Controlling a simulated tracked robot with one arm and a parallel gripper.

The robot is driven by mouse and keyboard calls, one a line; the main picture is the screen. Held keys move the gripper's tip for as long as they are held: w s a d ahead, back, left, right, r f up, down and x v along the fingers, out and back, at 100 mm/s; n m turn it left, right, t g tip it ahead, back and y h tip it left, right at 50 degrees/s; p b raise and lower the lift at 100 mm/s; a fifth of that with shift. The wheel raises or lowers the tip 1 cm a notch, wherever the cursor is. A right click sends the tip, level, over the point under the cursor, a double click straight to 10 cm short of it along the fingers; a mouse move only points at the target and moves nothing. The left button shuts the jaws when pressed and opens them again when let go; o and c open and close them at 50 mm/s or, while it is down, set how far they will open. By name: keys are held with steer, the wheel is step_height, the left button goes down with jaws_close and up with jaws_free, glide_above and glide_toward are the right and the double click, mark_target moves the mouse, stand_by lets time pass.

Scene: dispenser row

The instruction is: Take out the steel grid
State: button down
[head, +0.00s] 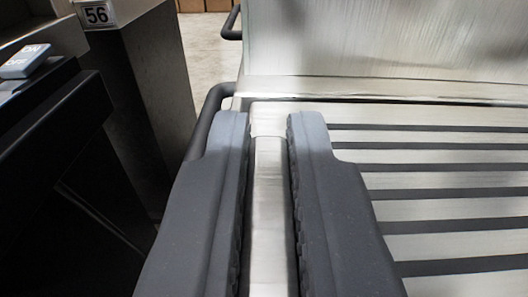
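The steel grid (430,185) fills the right side of the head view, a flat pale metal panel with several dark parallel slots. A plain bar (268,200) runs along its left edge, away from the camera. My gripper (269,135) straddles this bar, with one dark grey finger on each side. The bar fills the space between the fingertips, and the ribbed pads appear to press on it, so the gripper looks shut on it. The grid lies flat. Its right end and near edge are out of view.
An upright brushed-metal panel (400,40) stands behind the grid. A dark curved handle (205,118) is at the grid's far left corner. On the left stands a dark unit with an ON/OFF switch (25,62) and a plate marked 56 (97,15). Pale floor (208,55) shows between.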

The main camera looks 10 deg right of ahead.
steer(key=shift+r, duration=0.1)
steer(key=shift+s+r+p, duration=0.15)
steer(key=shift+r+p, duration=0.2)
steer(key=shift+p, duration=0.05)
steer(key=shift+r+p, duration=0.55)
steer(key=shift+r, duration=0.05)
